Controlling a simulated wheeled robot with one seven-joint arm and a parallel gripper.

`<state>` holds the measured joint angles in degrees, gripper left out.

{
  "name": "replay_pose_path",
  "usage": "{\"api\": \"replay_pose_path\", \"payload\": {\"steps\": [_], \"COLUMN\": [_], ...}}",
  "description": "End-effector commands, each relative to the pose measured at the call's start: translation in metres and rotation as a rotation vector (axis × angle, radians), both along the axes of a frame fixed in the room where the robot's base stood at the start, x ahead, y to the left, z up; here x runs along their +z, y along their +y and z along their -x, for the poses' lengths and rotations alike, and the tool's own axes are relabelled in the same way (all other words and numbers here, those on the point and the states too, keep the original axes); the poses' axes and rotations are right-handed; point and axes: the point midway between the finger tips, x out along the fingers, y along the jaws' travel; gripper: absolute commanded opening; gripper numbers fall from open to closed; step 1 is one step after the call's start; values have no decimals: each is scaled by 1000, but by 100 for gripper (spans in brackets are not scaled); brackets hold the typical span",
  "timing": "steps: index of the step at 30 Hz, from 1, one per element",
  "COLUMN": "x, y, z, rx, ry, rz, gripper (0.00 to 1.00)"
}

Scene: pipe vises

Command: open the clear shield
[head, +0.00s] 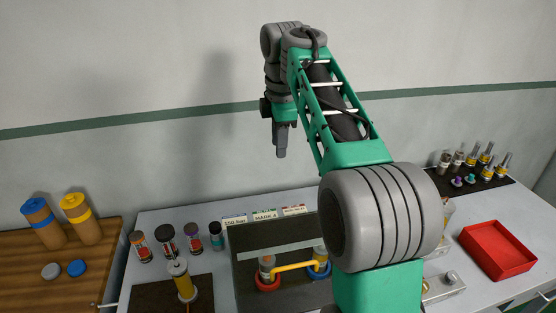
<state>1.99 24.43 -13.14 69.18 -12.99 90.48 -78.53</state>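My gripper (281,152) hangs fingers-down in front of the wall, well above the bench. Its fingers show as one narrow grey shape, so I cannot tell whether they are open or shut. I see nothing held in it. Below it is a dark station with a pale grey strip (262,251) across it; this looks like part of the clear shield, but its outline is hard to make out. A yellow bent pipe (292,266) joins two fittings there, one with a red ring (267,282) and one with a blue ring (319,271). My arm hides the station's right side.
Several small jars (167,238) and a yellow cylinder (184,283) stand left of the station. Labels (264,215) stand behind it. Capped containers (82,220) stand on a wooden surface (22,288). A red tray (497,250) and a dark mat (443,181) with small parts are at right.

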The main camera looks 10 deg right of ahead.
Motion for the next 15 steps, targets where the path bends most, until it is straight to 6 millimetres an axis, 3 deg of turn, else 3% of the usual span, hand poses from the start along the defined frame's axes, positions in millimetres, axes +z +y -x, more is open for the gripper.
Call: {"api": "replay_pose_path", "payload": {"steps": [7, 15], "x": [-51, -63], "y": [1, 1], "z": [-5, -9], "rx": [-1, -1], "ry": [1, -1], "rz": [-5, -6], "gripper": [33, 33]}}
